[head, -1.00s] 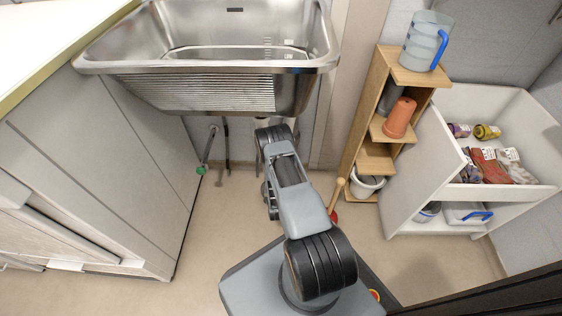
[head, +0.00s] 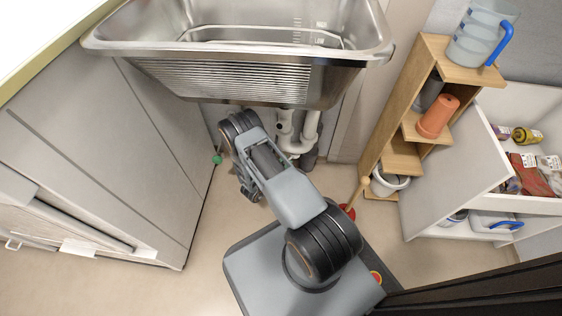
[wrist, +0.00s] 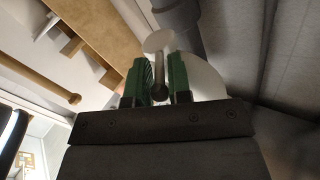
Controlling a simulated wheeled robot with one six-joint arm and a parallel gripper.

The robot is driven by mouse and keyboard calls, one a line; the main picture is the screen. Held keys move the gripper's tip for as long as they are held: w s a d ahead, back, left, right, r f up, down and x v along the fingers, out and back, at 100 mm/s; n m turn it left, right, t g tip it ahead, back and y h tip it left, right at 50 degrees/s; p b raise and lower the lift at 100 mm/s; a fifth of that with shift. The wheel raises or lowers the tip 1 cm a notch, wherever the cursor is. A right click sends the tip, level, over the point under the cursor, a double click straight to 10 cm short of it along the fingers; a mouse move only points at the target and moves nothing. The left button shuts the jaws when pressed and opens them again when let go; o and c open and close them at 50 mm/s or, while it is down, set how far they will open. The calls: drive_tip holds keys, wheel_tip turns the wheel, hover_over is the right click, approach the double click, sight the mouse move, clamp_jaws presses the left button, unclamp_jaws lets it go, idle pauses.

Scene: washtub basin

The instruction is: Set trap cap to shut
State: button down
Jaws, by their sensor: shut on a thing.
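In the wrist view my gripper (wrist: 160,88) has its green fingers shut on a slim grey bar (wrist: 160,72), which I take to be the grip of the trap cap. A pale disc (wrist: 158,41) shows just above the bar, and a larger white rounded part (wrist: 206,82) is partly hidden behind the right finger. In the head view the white trap pipes (head: 297,130) hang under the basin, to the right of my arm. My gripper is hidden there behind the arm links. I cannot tell how far the cap is turned.
The steel washtub (head: 245,75) overhangs the arm. A wooden shelf (head: 402,158) with a terracotta pot (head: 438,116) and a pitcher (head: 476,40) stands at right. A plunger (head: 357,195) stands between my arm and the shelf. A cabinet (head: 130,160) closes the left side.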

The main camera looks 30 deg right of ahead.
drive_tip(key=shift+w+m+g, duration=0.1)
drive_tip(key=shift+m+g, duration=0.3)
drive_tip(key=c, duration=1.1)
unclamp_jaws()
drive_tip(key=p+v, duration=0.3)
drive_tip(key=v, duration=1.1)
drive_tip(key=shift+w+f, duration=0.15)
